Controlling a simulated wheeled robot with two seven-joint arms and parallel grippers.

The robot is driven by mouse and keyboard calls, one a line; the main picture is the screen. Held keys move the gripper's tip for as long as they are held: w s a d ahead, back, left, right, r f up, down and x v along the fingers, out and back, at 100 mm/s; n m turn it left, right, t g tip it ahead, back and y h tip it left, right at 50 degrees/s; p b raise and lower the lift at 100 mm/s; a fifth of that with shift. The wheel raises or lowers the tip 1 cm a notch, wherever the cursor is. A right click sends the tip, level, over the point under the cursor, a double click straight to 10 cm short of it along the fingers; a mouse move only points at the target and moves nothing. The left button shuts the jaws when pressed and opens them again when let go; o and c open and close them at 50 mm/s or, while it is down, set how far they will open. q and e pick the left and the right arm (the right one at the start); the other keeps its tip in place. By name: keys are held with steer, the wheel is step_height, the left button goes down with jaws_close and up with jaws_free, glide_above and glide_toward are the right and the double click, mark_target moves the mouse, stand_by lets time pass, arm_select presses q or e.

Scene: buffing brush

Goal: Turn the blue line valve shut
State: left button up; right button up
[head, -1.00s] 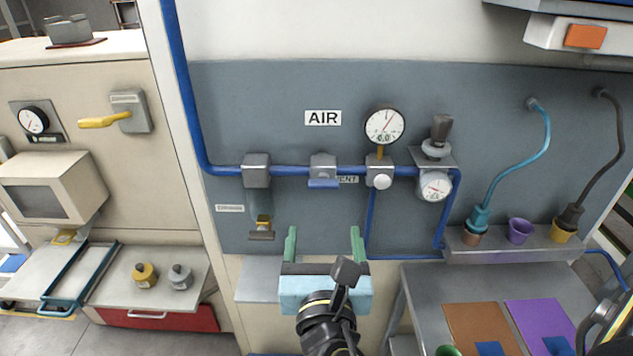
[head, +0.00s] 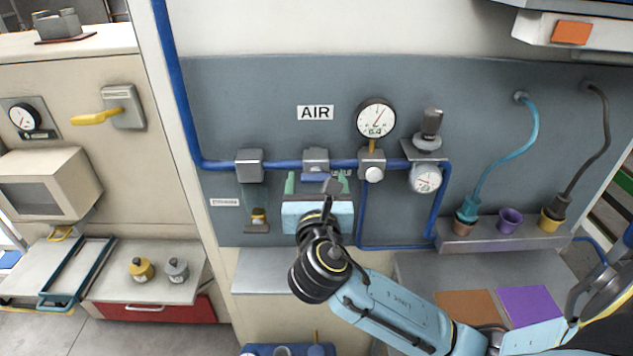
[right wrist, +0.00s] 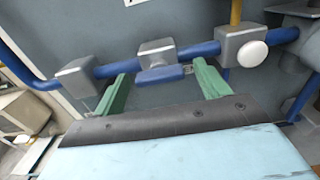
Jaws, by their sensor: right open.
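The blue line valve is a grey block (head: 316,160) on the blue pipe, under the AIR sign. Its short blue handle (right wrist: 160,76) lies level, roughly parallel to the pipe and just below it. My right gripper (head: 316,182) is open, with green fingers pointing at the panel. In the right wrist view its fingers (right wrist: 160,74) stand left and right of the handle, with visible gaps on both sides. Nothing is held. I cannot tell the remaining depth between the fingertips and the handle. My left gripper is not in view.
A plain grey block (head: 249,165) sits on the pipe to the left. A pressure gauge (head: 376,118) and a block with a round white button (head: 374,174) are close on the right. A regulator (head: 428,150) stands farther right. A grey shelf (head: 262,270) is below.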

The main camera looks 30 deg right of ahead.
steer(key=c, duration=1)
